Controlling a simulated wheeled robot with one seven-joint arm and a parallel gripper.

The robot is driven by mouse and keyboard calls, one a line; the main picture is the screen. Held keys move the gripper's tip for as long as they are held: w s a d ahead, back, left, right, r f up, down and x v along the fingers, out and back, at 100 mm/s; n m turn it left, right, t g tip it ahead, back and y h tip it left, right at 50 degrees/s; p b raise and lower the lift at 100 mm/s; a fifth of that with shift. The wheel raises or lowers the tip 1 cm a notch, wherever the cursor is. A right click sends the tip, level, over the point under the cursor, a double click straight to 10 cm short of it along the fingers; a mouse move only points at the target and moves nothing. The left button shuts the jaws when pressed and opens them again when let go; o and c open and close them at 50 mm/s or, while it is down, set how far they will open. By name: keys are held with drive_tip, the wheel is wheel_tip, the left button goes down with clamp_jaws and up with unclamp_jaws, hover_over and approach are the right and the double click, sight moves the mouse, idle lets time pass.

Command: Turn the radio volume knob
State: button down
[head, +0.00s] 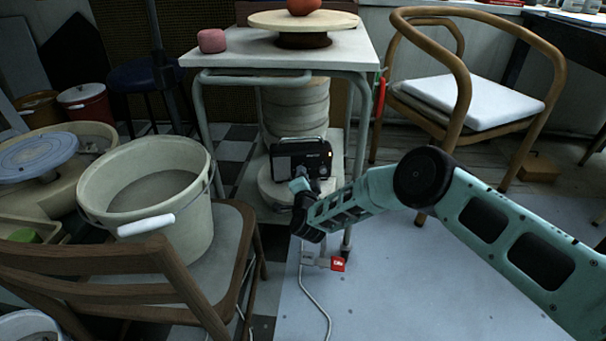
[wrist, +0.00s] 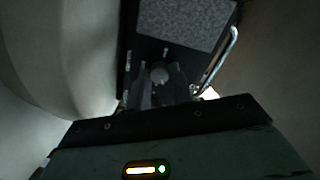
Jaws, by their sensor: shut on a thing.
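The radio (head: 303,157) is a small black box with a metal handle. It stands on a pale round slab on the lower shelf of the white table. In the wrist view the radio (wrist: 184,24) shows its grey speaker grille. A round grey knob (wrist: 159,73) sits on its dark front panel. My gripper (head: 300,184) reaches up to the radio's front in the head view. In the wrist view my gripper (wrist: 160,82) has its two fingers on either side of the knob, shut on it. The fingers hide the knob's lower part.
The white table (head: 345,50) has legs on both sides of the radio. Pale round slabs (head: 295,105) are stacked behind it. A wooden chair (head: 215,265) with a large bucket (head: 150,190) stands at left. A cable (head: 315,290) lies on the floor below.

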drive_tip(key=n, duration=0.5)
drive_tip(key=shift+p, duration=0.3)
drive_tip(key=n, duration=0.5)
drive_tip(key=shift+f, duration=0.1)
drive_tip(key=shift+n, duration=0.4)
drive_tip(key=c, duration=1.2)
unclamp_jaws()
drive_tip(key=shift+c, duration=0.2)
drive_tip(key=s+d+p, duration=0.2)
drive_tip(key=s+p, duration=0.5)
drive_tip(key=s, duration=1)
drive_tip(key=shift+s, duration=0.15)
